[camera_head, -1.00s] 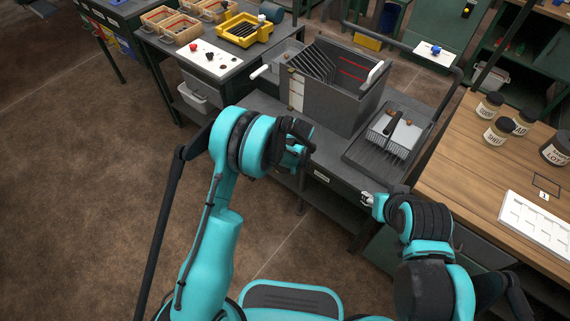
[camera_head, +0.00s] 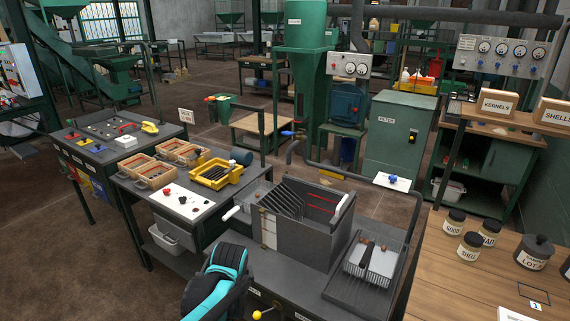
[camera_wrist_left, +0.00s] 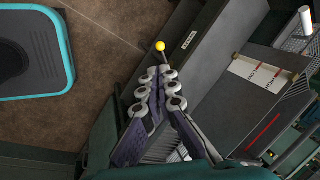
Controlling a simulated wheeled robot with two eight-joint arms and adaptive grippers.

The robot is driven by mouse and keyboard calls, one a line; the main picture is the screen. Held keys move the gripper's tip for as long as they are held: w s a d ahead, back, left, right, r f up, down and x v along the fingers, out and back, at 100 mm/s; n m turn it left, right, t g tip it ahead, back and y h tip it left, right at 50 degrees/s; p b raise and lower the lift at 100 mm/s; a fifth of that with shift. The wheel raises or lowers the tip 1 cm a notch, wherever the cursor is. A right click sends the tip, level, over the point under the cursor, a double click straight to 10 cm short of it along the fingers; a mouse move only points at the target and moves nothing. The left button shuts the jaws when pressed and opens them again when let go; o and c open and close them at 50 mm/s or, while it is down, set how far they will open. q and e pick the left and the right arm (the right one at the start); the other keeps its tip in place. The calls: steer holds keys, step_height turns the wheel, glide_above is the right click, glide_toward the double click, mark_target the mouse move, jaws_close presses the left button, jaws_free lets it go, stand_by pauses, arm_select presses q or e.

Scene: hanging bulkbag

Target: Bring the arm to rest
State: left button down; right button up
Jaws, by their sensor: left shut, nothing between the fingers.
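My left arm (camera_head: 218,280) rises at the bottom of the head view, in front of the bench with the grey slotted box (camera_head: 300,225). Its gripper's fingertips cannot be made out there. In the left wrist view my left gripper (camera_wrist_left: 159,77) is shut and empty, its fingers converging towards the tips. A yellow ball knob (camera_wrist_left: 160,46) on a short stem shows just beyond the fingertips; the gap between them is unclear. The knob also shows at the bench front in the head view (camera_head: 257,315). My right gripper is out of view.
Left stands a table with wooden bins (camera_head: 155,172) and a yellow tray (camera_head: 216,173). A wooden counter (camera_head: 450,285) with jars is at right. Brown floor (camera_head: 70,250) is open at lower left.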

arm_select(q)
steer(key=s+a+r+n+t, duration=0.1)
steer(key=s+a+r+n, duration=0.1)
steer(key=s+n, duration=0.5)
steer(key=s+a+r+n+t, duration=0.2)
steer(key=s+r+n, duration=0.2)
steer(key=s+n, duration=0.3)
steer(key=s, duration=0.3)
steer(key=shift+s+a+h, duration=0.3)
steer(key=shift+s+h, duration=0.1)
stand_by(0.6)
